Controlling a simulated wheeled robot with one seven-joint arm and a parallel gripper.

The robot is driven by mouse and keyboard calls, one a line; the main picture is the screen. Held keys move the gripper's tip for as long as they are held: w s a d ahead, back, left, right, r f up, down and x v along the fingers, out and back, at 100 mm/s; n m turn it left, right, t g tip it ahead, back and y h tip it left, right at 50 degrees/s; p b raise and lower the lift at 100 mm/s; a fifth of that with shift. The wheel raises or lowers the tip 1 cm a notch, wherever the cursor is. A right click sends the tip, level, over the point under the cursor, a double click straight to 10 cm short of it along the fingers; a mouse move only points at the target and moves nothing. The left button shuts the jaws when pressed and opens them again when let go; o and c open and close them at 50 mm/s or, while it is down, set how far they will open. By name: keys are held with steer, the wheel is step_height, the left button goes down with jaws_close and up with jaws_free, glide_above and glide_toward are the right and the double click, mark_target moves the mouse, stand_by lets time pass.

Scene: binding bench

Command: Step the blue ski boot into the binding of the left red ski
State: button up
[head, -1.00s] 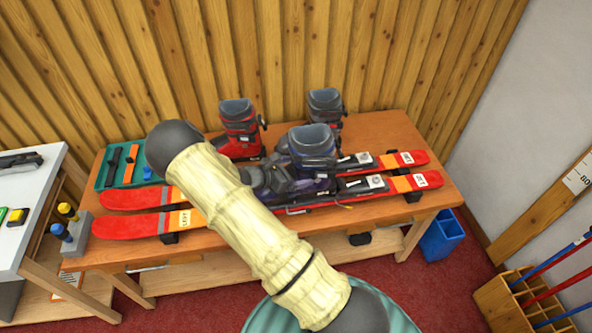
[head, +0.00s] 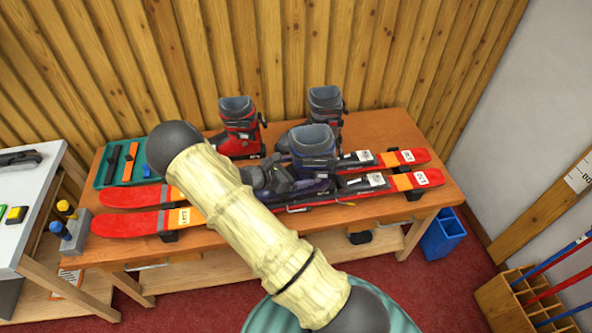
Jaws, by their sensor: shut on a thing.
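The blue ski boot (head: 314,161), with a grey cuff, stands nearly upright over the middle of the near red ski (head: 130,223), which carries a "LEFT" label near its front. My dark gripper (head: 277,181) is at the boot's left side and shut on it; its fingertips are mostly hidden by my own arm. The boot's sole sits low at the binding (head: 366,183), whose rear part shows just right of the boot. I cannot tell whether the sole touches the ski or is clicked in, and the toe is hidden.
A second red ski (head: 130,196) lies parallel behind. A red boot (head: 238,128) and a dark grey boot (head: 326,108) stand at the back of the wooden bench (head: 420,213). A teal tray (head: 104,168) of tools and a grey bottle holder (head: 76,238) are at the left.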

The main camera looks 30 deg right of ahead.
mark_target(296, 151)
steer(key=shift+f+b, duration=0.6)
steer(key=shift+f, duration=0.3)
steer(key=shift+r, duration=0.1)
stand_by(0.3)
steer(key=o, duration=1.4)
steer(key=shift+w+d+r+p, duration=0.1)
steer(key=shift+r+p, duration=3.65)
steer(key=shift+r, duration=1.4)
